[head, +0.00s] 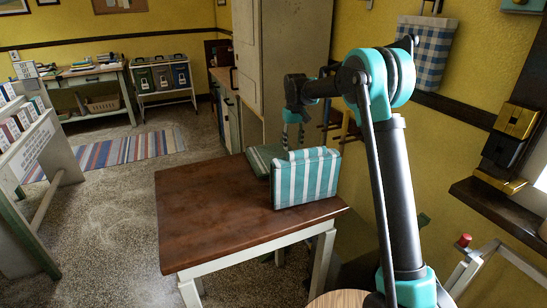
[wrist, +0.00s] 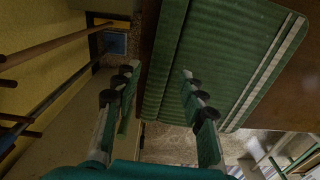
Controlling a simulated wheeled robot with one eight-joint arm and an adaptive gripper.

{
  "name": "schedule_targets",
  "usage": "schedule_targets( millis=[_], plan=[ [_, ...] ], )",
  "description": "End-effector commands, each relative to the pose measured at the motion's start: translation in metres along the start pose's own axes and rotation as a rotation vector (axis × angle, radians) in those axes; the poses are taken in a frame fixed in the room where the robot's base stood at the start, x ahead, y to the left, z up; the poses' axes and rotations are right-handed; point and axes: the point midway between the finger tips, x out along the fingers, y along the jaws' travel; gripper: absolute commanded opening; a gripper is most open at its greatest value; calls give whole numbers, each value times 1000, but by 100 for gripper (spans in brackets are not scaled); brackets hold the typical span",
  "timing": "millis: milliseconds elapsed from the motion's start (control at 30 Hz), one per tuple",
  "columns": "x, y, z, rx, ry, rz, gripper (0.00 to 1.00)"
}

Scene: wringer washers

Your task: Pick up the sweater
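A green ribbed folded cloth, which looks like the sweater (head: 262,160), lies at the far right edge of the brown table (head: 215,220). In the wrist view the sweater (wrist: 235,65) fills the upper middle and right, with pale stripes near one edge. My gripper (head: 293,140) points down above the back of the table. In the wrist view my gripper (wrist: 157,72) has its fingers well apart, with the sweater's ribbed edge showing between them. I cannot tell whether they touch it. A teal and white striped cushion-like thing (head: 308,180) stands in front and hides part of the sweater.
Most of the tabletop is bare. A tall pale cabinet (head: 280,60) and the yellow wall stand behind. Wooden rods (wrist: 50,50) run at the left in the wrist view. A checked cloth bag (head: 422,50) hangs on the wall. A striped rug (head: 125,148) lies on the floor.

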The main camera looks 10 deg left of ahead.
Motion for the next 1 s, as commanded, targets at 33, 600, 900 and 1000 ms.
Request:
schedule_targets(
  millis=[33,600,900,1000],
  plan=[
    [0,0,0,0,0,0,31],
    [-1,0,0,0,0,-1,0],
    [-6,0,0,0,0,-1,0],
    [-16,0,0,0,0,-1,0]
  ],
)
